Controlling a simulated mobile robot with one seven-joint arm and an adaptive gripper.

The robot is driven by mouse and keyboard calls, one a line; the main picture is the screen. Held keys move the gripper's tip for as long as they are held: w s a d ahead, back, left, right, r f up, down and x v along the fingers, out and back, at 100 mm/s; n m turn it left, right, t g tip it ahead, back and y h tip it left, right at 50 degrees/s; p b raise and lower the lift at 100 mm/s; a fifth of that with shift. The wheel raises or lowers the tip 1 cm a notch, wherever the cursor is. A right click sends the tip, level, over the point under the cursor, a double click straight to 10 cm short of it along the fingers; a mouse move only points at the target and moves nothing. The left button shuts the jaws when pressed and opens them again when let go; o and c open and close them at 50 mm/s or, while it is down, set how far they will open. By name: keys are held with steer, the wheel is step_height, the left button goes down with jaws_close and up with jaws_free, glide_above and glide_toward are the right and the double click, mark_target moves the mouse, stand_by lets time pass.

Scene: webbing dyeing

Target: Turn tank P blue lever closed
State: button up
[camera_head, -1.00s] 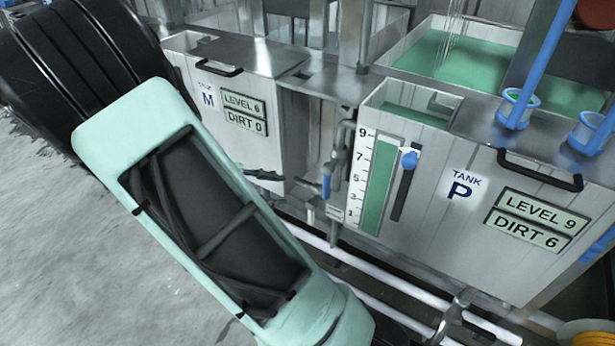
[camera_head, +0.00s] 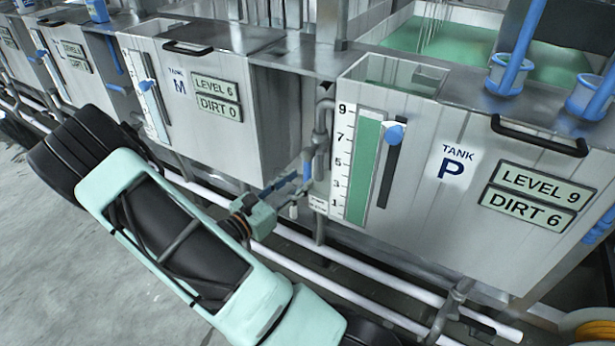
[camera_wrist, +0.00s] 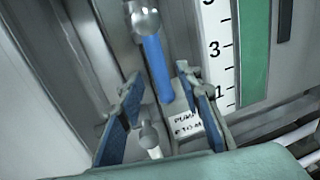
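Tank P (camera_head: 415,190) is a metal tank with a label, "LEVEL 9" and "DIRT 6". A blue lever (camera_head: 307,168) hangs nearly upright on the pipe at its left side. It also shows in the wrist view (camera_wrist: 155,65), below a round metal pivot. My gripper (camera_head: 288,187) is beside the lever, coming from the lower left. In the wrist view my gripper (camera_wrist: 158,90) is open, with blue-padded fingers on either side of the lever's lower end. I see gaps between lever and pads; whether the lever is deep between them I cannot tell.
Tank M (camera_head: 202,125) stands close left, with a narrow gap and pipes between the tanks. White pipes (camera_head: 350,264) run low along the front. A gauge with a blue knob (camera_head: 394,134) is right of the lever. Grey floor (camera_head: 75,255) is open at left.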

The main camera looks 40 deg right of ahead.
mark_target(305, 176)
steer(key=shift+w+d, duration=0.25)
steer(key=shift+d, duration=0.85)
steer(key=shift+w+d, duration=0.2)
steer(key=shift+d, duration=0.9)
steer(key=shift+c, duration=0.3)
jaws_close()
